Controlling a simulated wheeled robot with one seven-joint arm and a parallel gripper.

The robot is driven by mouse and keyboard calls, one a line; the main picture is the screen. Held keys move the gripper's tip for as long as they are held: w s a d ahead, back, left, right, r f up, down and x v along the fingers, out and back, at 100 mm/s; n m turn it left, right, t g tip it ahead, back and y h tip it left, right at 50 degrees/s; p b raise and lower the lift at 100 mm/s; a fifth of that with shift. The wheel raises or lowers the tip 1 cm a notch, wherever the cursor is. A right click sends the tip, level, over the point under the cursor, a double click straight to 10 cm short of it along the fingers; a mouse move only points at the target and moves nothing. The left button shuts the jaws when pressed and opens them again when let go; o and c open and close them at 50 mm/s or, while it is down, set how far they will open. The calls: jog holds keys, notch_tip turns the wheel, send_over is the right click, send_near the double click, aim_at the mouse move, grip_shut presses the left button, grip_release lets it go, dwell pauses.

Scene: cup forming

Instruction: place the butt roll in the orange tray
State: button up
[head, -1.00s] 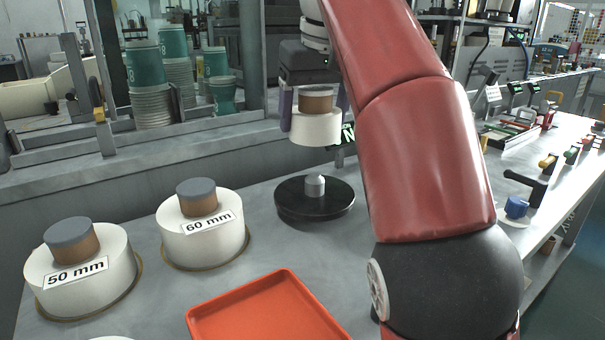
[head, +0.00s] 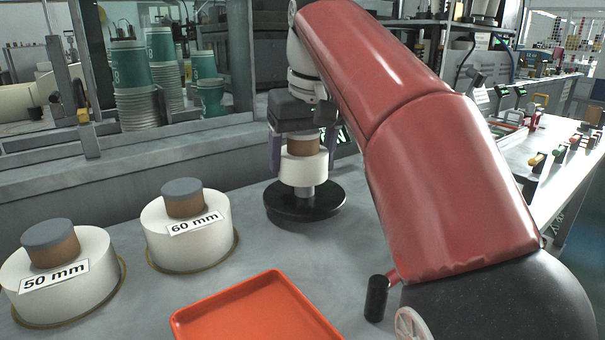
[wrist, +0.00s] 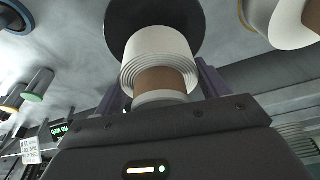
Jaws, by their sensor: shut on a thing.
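The butt roll (head: 303,168) is a small white roll on a brown core. My gripper (head: 303,150) is shut on it, with a finger on either side. The roll is upright over the black round spindle base (head: 290,212), and the lower part of the grey post shows beneath it. I cannot tell whether the roll is around the post's top or just above it. In the wrist view the butt roll (wrist: 160,55) sits between the fingers, with the black disc behind it. The orange tray (head: 195,325) lies flat at the front and its visible part is empty.
Two larger white rolls, labelled 60 mm (head: 187,240) and 50 mm (head: 65,285), stand on the table at left. A black handle (head: 376,298) stands right of the tray. A raised ledge (head: 120,175) runs behind. Table between spindle and tray is clear.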

notch_tip(320, 180, down, 2)
jog(key=shift+c, duration=0.5)
jog(key=shift+f, duration=0.3)
jog(key=o, duration=1.3)
jog(key=shift+c, duration=0.2)
jog(key=shift+f, duration=0.1)
